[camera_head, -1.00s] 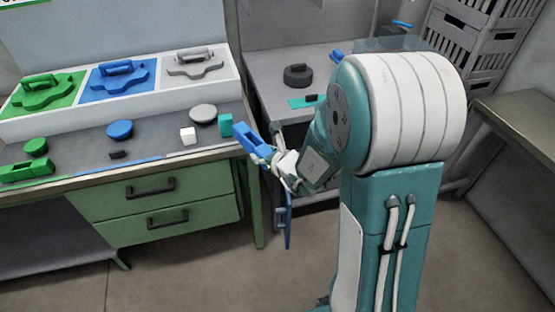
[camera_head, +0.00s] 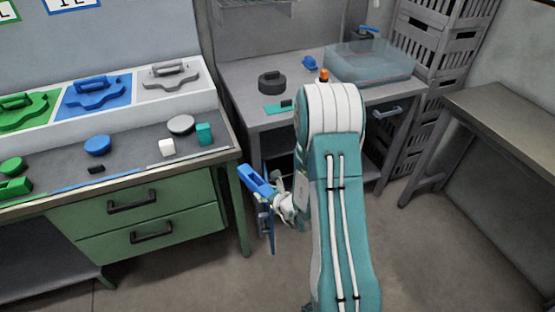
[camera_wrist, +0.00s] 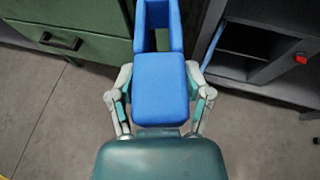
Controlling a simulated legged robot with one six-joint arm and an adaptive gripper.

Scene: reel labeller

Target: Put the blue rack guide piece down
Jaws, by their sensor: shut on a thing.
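The blue rack guide piece (camera_head: 258,180) is a blue block with an open frame at its far end. My gripper (camera_head: 280,202) is shut on it and holds it in the air, in front of the gap between the green drawer bench and the grey table. In the wrist view the blue piece (camera_wrist: 160,88) fills the upper middle, with the fingers of my gripper (camera_wrist: 160,98) on both its sides. Nothing is seen under the piece but floor and furniture fronts.
The green drawer bench (camera_head: 150,220) at left carries green, blue and grey parts, a white cube (camera_head: 167,147) and a teal block (camera_head: 204,134). The grey table (camera_head: 235,95) behind holds a dark round reel (camera_head: 271,82), a teal mat (camera_head: 275,109) and a clear bin (camera_head: 368,65). Another bench (camera_head: 505,105) stands right.

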